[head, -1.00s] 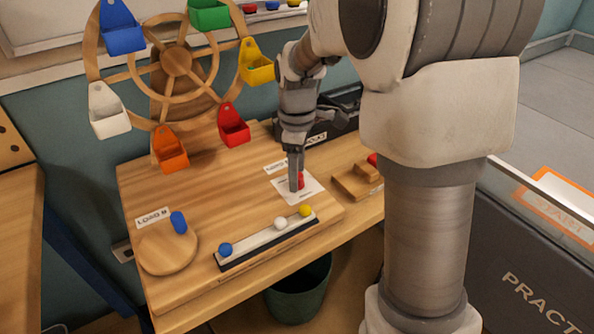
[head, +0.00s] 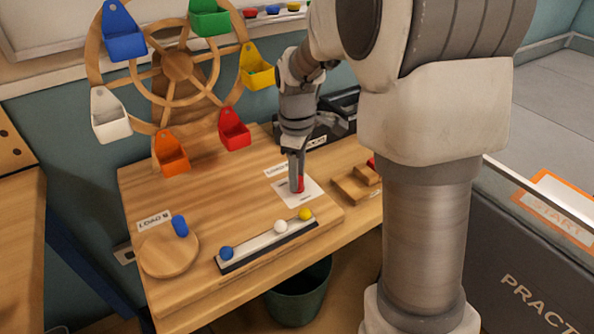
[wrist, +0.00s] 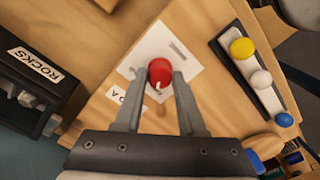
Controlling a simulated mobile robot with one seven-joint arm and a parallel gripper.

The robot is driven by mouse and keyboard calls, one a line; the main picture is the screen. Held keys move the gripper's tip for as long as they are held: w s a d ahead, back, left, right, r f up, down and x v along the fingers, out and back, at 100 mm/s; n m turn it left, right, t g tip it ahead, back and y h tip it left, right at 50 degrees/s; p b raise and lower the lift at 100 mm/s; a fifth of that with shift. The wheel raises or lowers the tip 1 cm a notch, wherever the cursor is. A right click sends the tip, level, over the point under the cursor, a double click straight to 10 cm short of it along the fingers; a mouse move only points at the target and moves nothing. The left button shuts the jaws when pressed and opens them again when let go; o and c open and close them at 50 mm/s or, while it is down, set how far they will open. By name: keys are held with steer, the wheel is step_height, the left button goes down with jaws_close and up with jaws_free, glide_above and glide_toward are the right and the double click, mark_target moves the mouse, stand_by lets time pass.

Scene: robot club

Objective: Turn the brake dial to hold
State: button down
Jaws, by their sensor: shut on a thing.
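The brake dial, a round red knob (wrist: 160,72), sits on a white card (wrist: 186,67) with small markings too blurred to read. A short white mark shows on the knob's lower edge in the wrist view. My gripper (wrist: 157,78) is shut on the knob, one finger on each side. In the head view my gripper (head: 296,188) points down at the card, and a strip of the red knob (head: 301,184) shows beside the fingers. The fingers hide the rest of it there.
A wooden wheel (head: 178,65) with coloured buckets stands behind left. A rail (head: 252,251) with blue, white and yellow balls lies in front. A round wooden disc (head: 168,258) with a blue peg is at left. A dark box labelled ROCKS (wrist: 28,85) stands close by.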

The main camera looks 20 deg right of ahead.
steer(key=m+p, duration=0.2)
steer(key=m, duration=0.1)
steer(key=shift+r, duration=0.2)
steer(key=m+p, duration=0.2)
steer(key=m, duration=0.2)
steer(key=m+p, duration=0.3)
steer(key=m, duration=0.2)
steer(key=shift+f+m, duration=0.15)
steer(key=shift+m, duration=0.15)
stand_by(0.3)
steer(key=c, duration=0.5)
jaws_free()
step_height(320, 180, up, 17)
steer(key=p, duration=0.4)
